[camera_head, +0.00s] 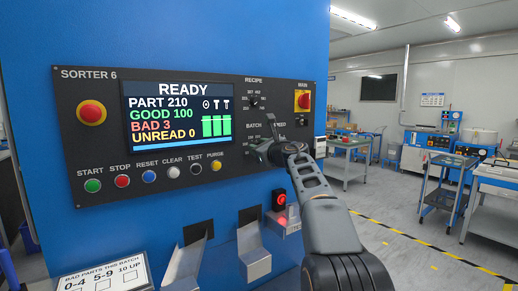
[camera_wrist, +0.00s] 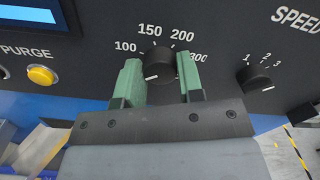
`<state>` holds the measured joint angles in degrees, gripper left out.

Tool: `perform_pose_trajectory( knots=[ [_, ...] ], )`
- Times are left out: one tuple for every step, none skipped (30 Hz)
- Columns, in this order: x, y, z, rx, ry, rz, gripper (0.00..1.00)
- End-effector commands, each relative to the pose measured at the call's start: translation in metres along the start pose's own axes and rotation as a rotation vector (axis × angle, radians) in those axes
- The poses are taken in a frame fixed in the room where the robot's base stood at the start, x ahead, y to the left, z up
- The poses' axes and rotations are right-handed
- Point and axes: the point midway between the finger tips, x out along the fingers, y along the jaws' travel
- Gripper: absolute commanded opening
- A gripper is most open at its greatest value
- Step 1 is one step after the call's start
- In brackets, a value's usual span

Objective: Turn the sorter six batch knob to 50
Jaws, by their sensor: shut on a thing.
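The black batch knob (camera_wrist: 158,60) is in the wrist view, on the dark panel of sorter six. The numbers 100, 150, 200 and 300 show around it; a 50 is not visible, and the left finger covers part of that side. A white pointer mark on the knob sits at its lower left. My gripper (camera_wrist: 160,68) has its green fingers on either side of the knob and is shut on it. In the head view my gripper (camera_head: 264,134) reaches the panel below the BATCH label and hides the knob.
The speed knob (camera_wrist: 264,78) is close on the right, marked 1 to 3. The yellow purge button (camera_wrist: 42,75) is to the left. In the head view the recipe knob (camera_head: 253,101) is just above, and the red main switch (camera_head: 304,101) is upper right. The screen (camera_head: 178,115) reads READY.

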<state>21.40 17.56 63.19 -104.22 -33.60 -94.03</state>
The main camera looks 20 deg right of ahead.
Motion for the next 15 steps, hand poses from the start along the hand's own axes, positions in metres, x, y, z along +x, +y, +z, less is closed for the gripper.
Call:
perform_pose_trajectory(
  knots=[
    [-0.0001,0.0,0.0009,0.0,-0.002,0.0,0.11],
    [-0.0001,0.0,0.001,0.0,-0.002,0.0,0.36],
    [-0.0001,0.0,0.0009,0.001,-0.002,0.0,0.4],
    [-0.0001,0.0,0.0009,0.001,-0.001,0.0,0.42],
    [-0.0001,0.0,0.0008,0.001,-0.001,0.0,0.45],
    [-0.0001,0.0,0.0007,0.001,-0.001,0.0,0.49],
    [-0.0001,-0.0001,0.0006,0.001,-0.001,0.0,0.52],
    [-0.0001,-0.0001,0.0006,0.001,-0.001,0.0,0.55],
    [-0.0001,-0.0001,0.0004,0.001,-0.001,-0.001,0.59],
    [-0.0002,-0.0002,0.0004,0.001,-0.001,-0.001,0.6],
    [-0.0002,-0.0002,0.0003,0.001,-0.001,-0.001,0.6],
    [-0.0002,-0.0002,0.0002,0.001,0.0,-0.001,0.6],
    [-0.0002,-0.0002,0.0002,0.001,0.0,-0.001,0.6],
    [-0.0002,-0.0002,0.0001,0.001,0.0,-0.001,0.6],
    [-0.0002,-0.0002,0.0001,0.001,0.0,-0.001,0.6]
  ],
)
